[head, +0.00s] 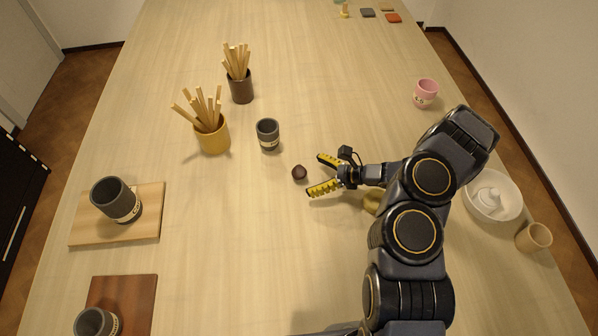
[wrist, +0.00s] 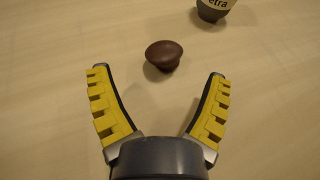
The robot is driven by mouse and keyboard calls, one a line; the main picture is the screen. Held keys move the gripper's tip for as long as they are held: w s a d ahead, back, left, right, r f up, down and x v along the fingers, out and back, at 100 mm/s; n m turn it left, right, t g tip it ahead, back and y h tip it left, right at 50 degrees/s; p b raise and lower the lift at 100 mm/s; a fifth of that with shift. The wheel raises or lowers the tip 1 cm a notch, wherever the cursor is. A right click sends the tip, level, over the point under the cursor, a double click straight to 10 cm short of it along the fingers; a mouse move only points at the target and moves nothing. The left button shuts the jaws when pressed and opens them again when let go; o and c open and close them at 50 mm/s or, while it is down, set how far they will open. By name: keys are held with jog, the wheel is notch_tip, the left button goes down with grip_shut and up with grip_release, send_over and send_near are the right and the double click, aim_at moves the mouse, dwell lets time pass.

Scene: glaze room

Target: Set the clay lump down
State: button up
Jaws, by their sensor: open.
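The clay lump (head: 299,172) is small, dark brown and rounded, and it rests on the pale wooden table (head: 250,260). My gripper (head: 314,174) has yellow ridged fingers and is open and empty, just to the right of the lump. In the wrist view the lump (wrist: 163,55) looks mushroom-shaped, with a wide top over a narrower part. It lies just beyond the fingertips of my gripper (wrist: 159,73), roughly midway between them and apart from both.
A dark grey cup (head: 268,135) stands just beyond the lump. Stick holders, one ochre (head: 212,136) and one brown (head: 241,88), stand further left. A pink cup (head: 425,93) and a white bowl (head: 492,195) are at right.

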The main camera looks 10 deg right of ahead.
aim_at(305, 173)
jog(key=x, duration=0.4)
jog(key=shift+w+a, duration=0.3)
jog(key=shift+w, duration=0.05)
jog(key=c, duration=1.2)
